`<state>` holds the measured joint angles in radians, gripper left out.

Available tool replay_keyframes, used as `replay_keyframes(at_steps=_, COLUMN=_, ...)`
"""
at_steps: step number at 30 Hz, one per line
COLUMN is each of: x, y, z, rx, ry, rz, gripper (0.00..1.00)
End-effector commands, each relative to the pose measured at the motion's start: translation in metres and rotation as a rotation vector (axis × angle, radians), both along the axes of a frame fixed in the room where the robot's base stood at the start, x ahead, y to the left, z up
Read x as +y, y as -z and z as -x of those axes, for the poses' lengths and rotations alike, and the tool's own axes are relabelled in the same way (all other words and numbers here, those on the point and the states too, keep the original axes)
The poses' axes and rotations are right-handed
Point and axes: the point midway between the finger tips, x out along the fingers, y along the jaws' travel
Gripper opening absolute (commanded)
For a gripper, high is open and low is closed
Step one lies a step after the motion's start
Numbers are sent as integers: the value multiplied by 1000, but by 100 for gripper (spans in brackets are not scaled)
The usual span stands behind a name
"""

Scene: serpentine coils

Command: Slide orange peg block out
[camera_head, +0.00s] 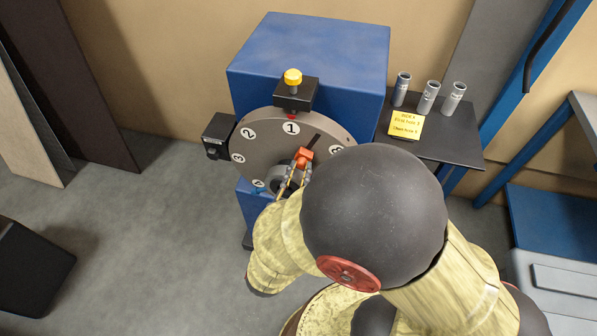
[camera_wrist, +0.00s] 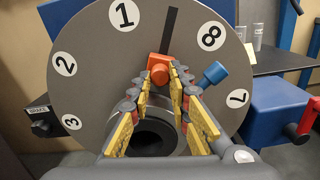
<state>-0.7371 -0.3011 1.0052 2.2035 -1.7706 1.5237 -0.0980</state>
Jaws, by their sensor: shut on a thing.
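The orange peg block (camera_head: 303,156) sits on the face of the grey numbered disc (camera_head: 259,147), at the lower end of a dark radial slot. It also shows in the wrist view (camera_wrist: 160,66), just above the disc's dark central bore. My gripper (camera_head: 293,172) is shut on the orange block; its yellow and grey fingers (camera_wrist: 163,80) converge on the block's lower part in the wrist view. The slot runs up from the block between the numbers 1 and 8. The exact finger contact is partly hidden by the fingertips.
A blue cabinet (camera_head: 310,58) stands behind the disc. A black block with a yellow knob (camera_head: 292,77) is above the disc, and a black brake box (camera_head: 217,136) is at its left. A dark shelf (camera_head: 450,145) holds grey cylinders (camera_head: 428,97) and a yellow note (camera_head: 406,125). A blue knob (camera_wrist: 214,73) is right of the fingers.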

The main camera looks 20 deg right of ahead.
Motion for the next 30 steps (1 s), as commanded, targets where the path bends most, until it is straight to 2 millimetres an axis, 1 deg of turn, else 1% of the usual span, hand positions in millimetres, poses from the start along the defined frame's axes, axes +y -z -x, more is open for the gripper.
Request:
replay_keyframes(at_steps=20, x=0, y=-1, z=0, rx=1, ry=0, rz=-1, gripper=0)
replay_keyframes(at_steps=26, x=-4, y=-16, z=3, rx=1, ry=0, rz=1, gripper=0)
replay_keyframes(at_steps=30, x=-9, y=-33, z=7, rx=1, ry=1, rz=2, gripper=0)
